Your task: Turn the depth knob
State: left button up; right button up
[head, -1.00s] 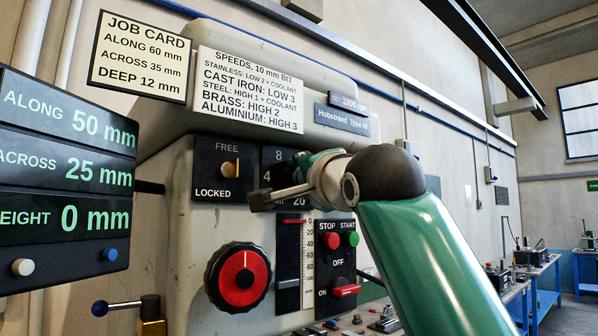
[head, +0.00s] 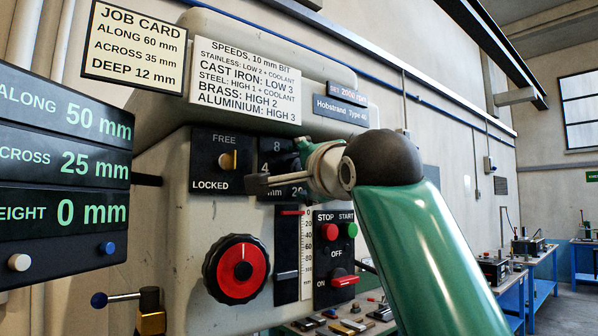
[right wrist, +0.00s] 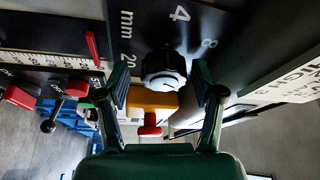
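The depth knob (right wrist: 163,72) is a black ribbed knob on a dark panel marked 4, 8, mm and 20, seen in the right wrist view. My right gripper (right wrist: 162,92) has its two fingers apart, one on each side of the knob. I cannot tell whether the fingertips touch it. In the head view my right gripper (head: 262,182) is seen side-on in front of the dial panel (head: 275,147) and hides the knob and its pointer. My left gripper is out of view.
A brass lock lever (head: 229,161) is just left of the dial panel. Below are a red hand dial (head: 240,270), a depth scale (head: 307,255) and a switch panel (head: 335,262). The job card (head: 133,47) reads deep 12 mm. The readout (head: 62,190) shows height 0 mm.

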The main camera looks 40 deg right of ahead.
jog(key=shift+a, duration=0.1)
jog(key=shift+s, duration=0.15)
jog(key=v, duration=1.1)
jog(key=shift+s+a, duration=0.2)
jog(key=shift+s, duration=0.1)
jog(key=shift+f, duration=0.1)
dwell(0.4)
